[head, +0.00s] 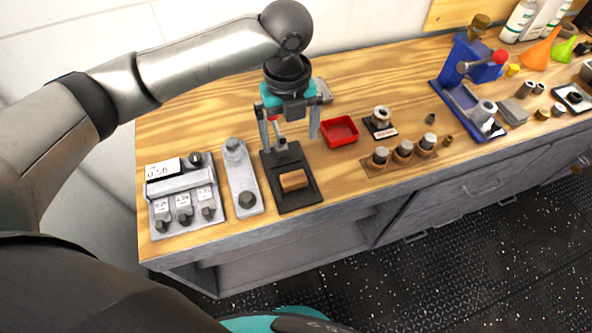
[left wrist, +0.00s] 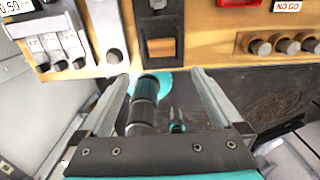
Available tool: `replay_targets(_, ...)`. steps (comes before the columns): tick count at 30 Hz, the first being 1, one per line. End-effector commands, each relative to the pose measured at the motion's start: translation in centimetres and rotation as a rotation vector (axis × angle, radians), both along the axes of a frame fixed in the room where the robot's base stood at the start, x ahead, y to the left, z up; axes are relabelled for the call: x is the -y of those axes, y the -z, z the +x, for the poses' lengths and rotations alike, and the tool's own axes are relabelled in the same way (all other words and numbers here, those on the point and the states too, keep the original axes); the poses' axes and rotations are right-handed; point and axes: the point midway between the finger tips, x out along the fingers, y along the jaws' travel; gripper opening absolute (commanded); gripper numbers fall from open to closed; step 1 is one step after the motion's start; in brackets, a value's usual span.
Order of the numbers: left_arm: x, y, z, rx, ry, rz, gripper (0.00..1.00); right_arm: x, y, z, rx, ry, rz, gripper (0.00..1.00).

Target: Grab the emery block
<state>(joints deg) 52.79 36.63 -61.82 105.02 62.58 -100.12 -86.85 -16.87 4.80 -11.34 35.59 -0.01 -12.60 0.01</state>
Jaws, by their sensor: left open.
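A small tan-orange block (head: 293,180), which looks like the emery block, lies on the front part of a black stand plate (head: 302,203) near the bench's front edge. It also shows near the top middle of the left wrist view (left wrist: 161,48). My left gripper (head: 289,124) is open and empty, pointing down above the bench, and appears behind the block in the head view. In the left wrist view its two fingers (left wrist: 155,82) are wide apart, with nothing between them held.
A red tray (head: 339,131) and a wooden holder with dark plugs (head: 400,155) stand to the right. A blue press (head: 468,85) is farther right.

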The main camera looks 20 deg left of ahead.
Motion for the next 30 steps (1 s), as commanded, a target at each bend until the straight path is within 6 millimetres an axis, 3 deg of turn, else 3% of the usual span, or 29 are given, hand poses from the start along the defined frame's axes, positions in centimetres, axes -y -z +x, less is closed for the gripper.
replay_targets(4,-0.2,1.6,-0.1,-0.009,0.015,0.01,1.0,-0.1,0.3,-0.4,-0.005,0.0,0.001,0.5)
replay_targets(13,-0.1,7.9,-0.1,-0.008,0.013,0.008,1.0,-0.4,1.2,-0.8,-0.011,0.0,0.006,0.5)
replay_targets(23,0.1,10.6,-0.1,-0.004,0.013,0.007,1.0,-0.6,1.5,-0.8,-0.011,-0.001,0.008,0.5)
replay_targets(30,0.5,14.2,0.0,-0.005,0.011,0.007,1.0,-0.6,2.0,-0.7,-0.009,-0.001,0.008,0.5)
